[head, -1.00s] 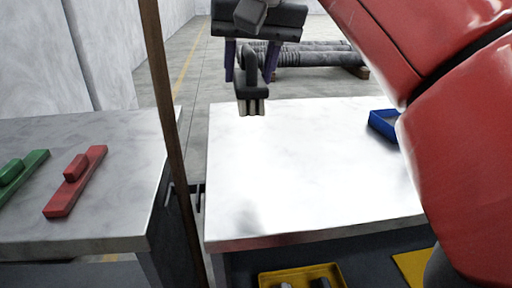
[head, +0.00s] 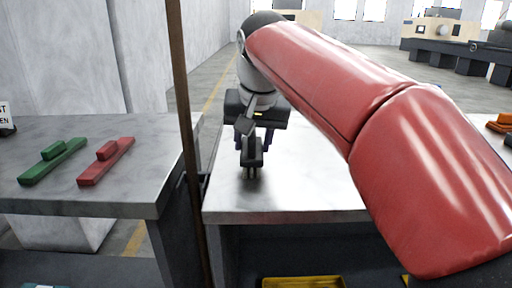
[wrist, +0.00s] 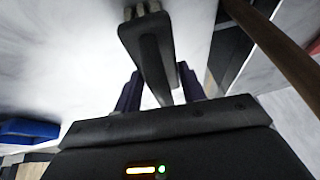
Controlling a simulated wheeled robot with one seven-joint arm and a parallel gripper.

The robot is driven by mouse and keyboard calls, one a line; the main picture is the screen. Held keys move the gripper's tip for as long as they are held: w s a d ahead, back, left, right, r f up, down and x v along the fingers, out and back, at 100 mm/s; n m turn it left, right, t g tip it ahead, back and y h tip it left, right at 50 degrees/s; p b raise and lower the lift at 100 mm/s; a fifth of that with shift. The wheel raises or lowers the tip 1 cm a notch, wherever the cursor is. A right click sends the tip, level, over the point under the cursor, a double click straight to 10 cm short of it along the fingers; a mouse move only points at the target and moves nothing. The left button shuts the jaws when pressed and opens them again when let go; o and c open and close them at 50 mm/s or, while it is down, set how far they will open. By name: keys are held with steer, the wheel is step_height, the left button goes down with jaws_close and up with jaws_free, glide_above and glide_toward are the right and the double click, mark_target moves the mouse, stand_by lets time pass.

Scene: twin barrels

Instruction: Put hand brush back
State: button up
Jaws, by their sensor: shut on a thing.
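The hand brush (head: 252,153) is dark, with a loop-like handle and short pale bristles that point down. My gripper (head: 246,136) is shut on its handle and holds it over the left part of the right-hand table (head: 310,185). I cannot tell whether the bristles touch the tabletop. In the wrist view the brush (wrist: 150,38) sticks out beyond the two purple fingers of my gripper (wrist: 162,88), its handle between them. My red arm hides much of the right side of the table in the head view.
A left-hand table (head: 85,190) bears a green block-handled bar (head: 53,162) and a red one (head: 106,162). A thin brown post (head: 182,110) stands at the gap between the tables. A yellow tray (head: 302,283) is below the right table. A blue tray (wrist: 25,131) shows in the wrist view.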

steer(key=o, duration=0.9)
steer(key=shift+r, duration=0.3)
steer(key=p+v, duration=0.2)
steer(key=v, duration=0.9)
steer(key=shift+s+d+r+p, duration=0.15)
steer(key=shift+s+r+p, duration=0.05)
steer(key=shift+r+p, duration=0.15)
